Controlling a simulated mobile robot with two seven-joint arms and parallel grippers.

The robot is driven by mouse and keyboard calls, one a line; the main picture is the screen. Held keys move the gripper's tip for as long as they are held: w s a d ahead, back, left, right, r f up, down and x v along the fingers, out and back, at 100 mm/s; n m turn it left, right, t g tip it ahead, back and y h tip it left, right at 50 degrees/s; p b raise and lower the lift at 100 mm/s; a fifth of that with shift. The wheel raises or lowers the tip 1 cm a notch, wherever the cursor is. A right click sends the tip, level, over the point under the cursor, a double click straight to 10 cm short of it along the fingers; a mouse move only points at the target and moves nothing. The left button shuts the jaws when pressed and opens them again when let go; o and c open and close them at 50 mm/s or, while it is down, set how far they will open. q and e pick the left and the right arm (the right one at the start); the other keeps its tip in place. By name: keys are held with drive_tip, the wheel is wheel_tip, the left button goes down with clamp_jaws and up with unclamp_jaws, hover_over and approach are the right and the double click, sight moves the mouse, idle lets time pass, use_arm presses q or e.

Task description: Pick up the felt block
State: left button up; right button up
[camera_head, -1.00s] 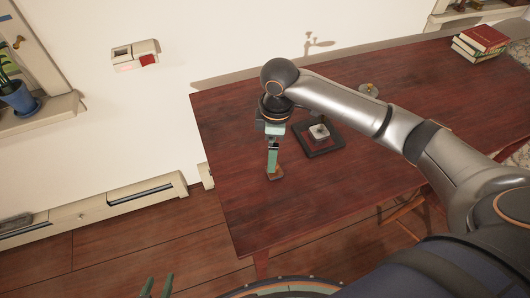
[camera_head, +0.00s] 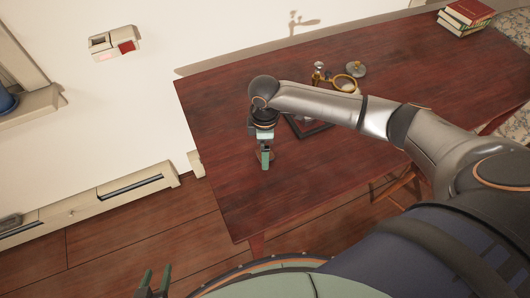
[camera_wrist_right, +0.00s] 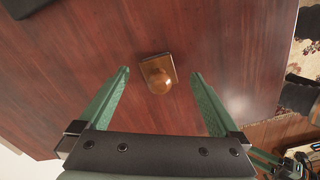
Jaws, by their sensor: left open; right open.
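The felt block, a small brown square block with a rounded knob on top (camera_wrist_right: 158,75), lies on the dark red table. In the right wrist view it shows between my right gripper's two green fingers (camera_wrist_right: 160,73), with a gap on each side. In the head view my right gripper (camera_head: 265,160) points down at the block and hides most of it. The right gripper is open and empty; the fingers' height above the table is hard to tell. My left gripper (camera_head: 155,281) is open and empty at the bottom left, away from the table.
A dark tray (camera_head: 308,131) lies close behind my right arm, partly hidden. A brass-framed item (camera_head: 345,83) and a small round metal object (camera_head: 356,69) stand farther back. Red books (camera_head: 466,14) are stacked at the far right. The table's front left is clear.

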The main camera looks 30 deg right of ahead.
drive_tip(key=shift+f, duration=0.45)
drive_tip(key=c, duration=1.5)
drive_tip(key=shift+o, duration=0.2)
drive_tip(key=shift+r, duration=0.1)
drive_tip(key=shift+r, duration=0.6)
drive_tip(key=s+d+r+p, duration=0.1)
drive_tip(key=s+d+r, duration=0.6)
drive_tip(key=s+r, duration=0.4)
drive_tip(key=shift+s+d+r+p, duration=0.3)
drive_tip(key=shift+s+r, duration=0.05)
